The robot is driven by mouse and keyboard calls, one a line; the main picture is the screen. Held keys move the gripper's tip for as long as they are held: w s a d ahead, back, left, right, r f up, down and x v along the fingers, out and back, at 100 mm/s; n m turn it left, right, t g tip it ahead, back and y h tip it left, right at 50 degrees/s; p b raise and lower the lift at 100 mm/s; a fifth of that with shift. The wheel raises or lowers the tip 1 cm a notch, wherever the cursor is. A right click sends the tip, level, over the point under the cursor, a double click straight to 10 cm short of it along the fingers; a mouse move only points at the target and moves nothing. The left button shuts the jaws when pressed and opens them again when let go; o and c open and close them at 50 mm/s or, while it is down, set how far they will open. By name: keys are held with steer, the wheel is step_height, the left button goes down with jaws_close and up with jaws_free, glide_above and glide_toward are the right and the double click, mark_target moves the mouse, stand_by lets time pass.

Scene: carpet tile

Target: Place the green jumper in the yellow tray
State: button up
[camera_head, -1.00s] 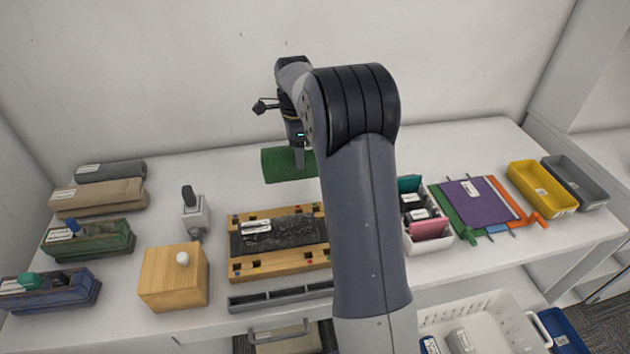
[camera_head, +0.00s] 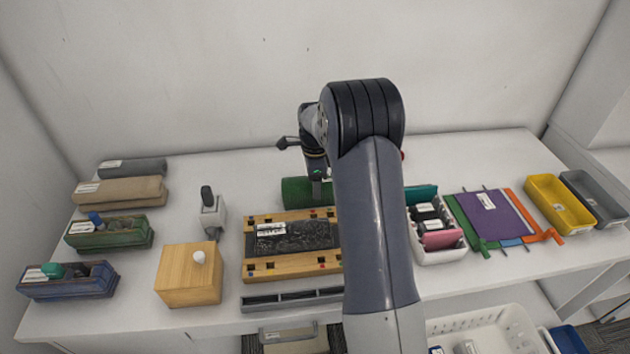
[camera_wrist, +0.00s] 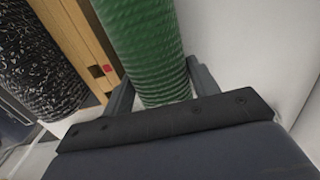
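The green jumper is a ribbed green roll (camera_head: 296,192) behind the wooden-framed board in the head view. It fills the upper middle of the wrist view (camera_wrist: 146,45). My gripper (camera_head: 317,196) points down on it, with one finger on each side of the roll, and is shut on it. I cannot tell whether the roll touches the table. The yellow tray (camera_head: 534,186) stands at the right of the table, far to the right of my gripper, and looks empty.
The wooden-framed board (camera_head: 258,267) lies just in front of the roll. Between my arm and the yellow tray are a white organiser (camera_head: 440,256) and a purple folder (camera_head: 489,215) on coloured strips. A grey tray (camera_head: 603,215) adjoins the yellow tray. A wooden box (camera_head: 188,278) stands left.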

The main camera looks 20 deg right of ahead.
steer(key=o, duration=0.4)
steer(key=shift+o, duration=0.2)
